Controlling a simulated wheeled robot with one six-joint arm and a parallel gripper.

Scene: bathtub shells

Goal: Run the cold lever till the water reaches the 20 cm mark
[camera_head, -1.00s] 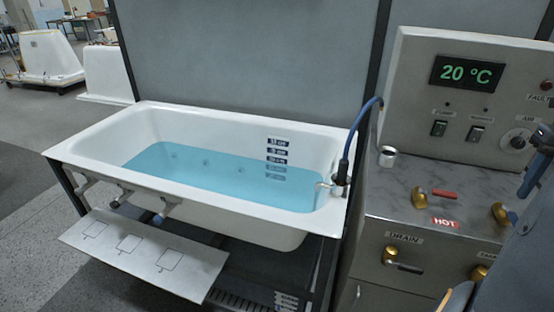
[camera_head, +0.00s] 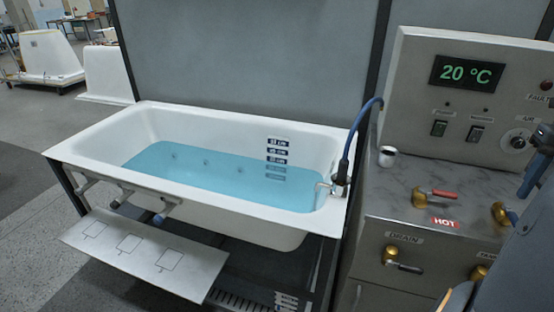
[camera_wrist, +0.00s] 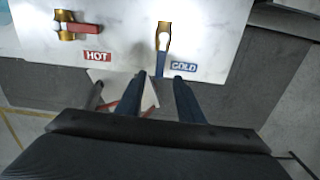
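The white tub (camera_head: 95,143) holds blue water (camera_head: 215,170). Dark depth marks (camera_head: 277,151) run down its inner right wall; the top two stand clear, while the third and lower ones look tinted by the water. Their small print is hard to read. The cold lever (camera_wrist: 163,38) has a brass body and its handle points down in the wrist view, beside the blue COLD label (camera_wrist: 184,66). In the head view its brass valve (camera_head: 500,212) is partly hidden by my arm. My gripper (camera_wrist: 160,78) is open, its two fingers apart just below the handle.
The red-handled hot lever (camera_wrist: 80,28) sits left of the cold one. A drain lever (camera_head: 400,260) is on the cabinet front. A white cup (camera_head: 387,156) stands on the counter (camera_head: 405,185). The panel display (camera_head: 466,73) reads 20 °C. A blue hose (camera_head: 357,125) reaches the tub rim.

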